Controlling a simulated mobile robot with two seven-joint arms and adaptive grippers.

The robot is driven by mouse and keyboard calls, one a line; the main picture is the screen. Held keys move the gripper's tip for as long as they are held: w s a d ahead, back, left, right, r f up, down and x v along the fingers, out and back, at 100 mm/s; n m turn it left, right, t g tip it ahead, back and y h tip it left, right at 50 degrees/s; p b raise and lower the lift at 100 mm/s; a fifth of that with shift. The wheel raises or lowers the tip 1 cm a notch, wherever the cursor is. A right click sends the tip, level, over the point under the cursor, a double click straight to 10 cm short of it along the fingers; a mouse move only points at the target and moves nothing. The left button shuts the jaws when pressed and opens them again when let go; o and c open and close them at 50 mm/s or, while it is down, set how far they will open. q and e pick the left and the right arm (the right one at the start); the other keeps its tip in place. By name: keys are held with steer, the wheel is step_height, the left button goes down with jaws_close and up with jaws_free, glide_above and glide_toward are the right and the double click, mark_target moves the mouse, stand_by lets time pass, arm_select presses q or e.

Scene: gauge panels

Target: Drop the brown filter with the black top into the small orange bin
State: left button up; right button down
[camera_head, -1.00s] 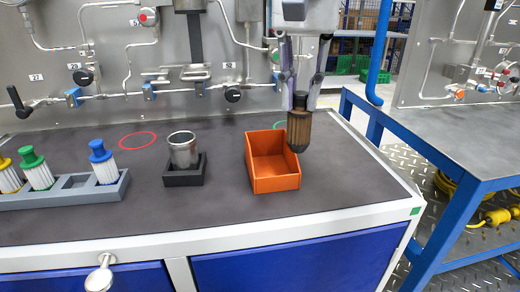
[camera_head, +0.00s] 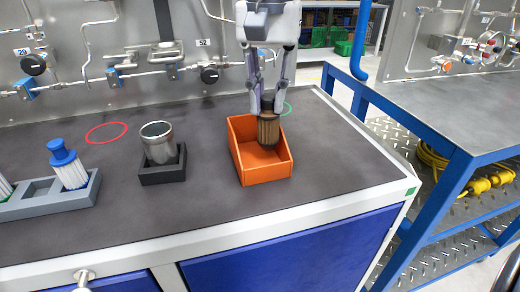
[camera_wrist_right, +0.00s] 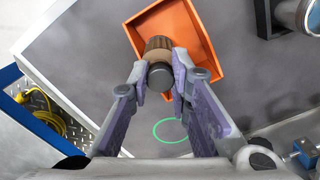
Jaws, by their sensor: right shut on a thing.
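The brown filter with the black top (camera_head: 268,130) hangs upright over the small orange bin (camera_head: 262,173), its lower end at about the height of the bin's rim. My right gripper (camera_head: 267,106) is shut on its black top. In the right wrist view the filter (camera_wrist_right: 158,46) overlaps the left part of the bin's opening, and the bin (camera_wrist_right: 210,40) lies beyond it. My right gripper also shows there (camera_wrist_right: 161,78), with a finger on each side of the top. My left gripper is in neither view.
A metal cup (camera_head: 157,143) stands in a black holder left of the bin. A grey rack (camera_head: 45,201) holds a blue-topped white filter (camera_head: 68,167). A red ring (camera_head: 106,132) marks the table. A gauge panel (camera_head: 110,50) stands behind.

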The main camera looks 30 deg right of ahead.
steer(key=c, duration=1.4)
jaws_free()
step_height(320, 180, up, 12)
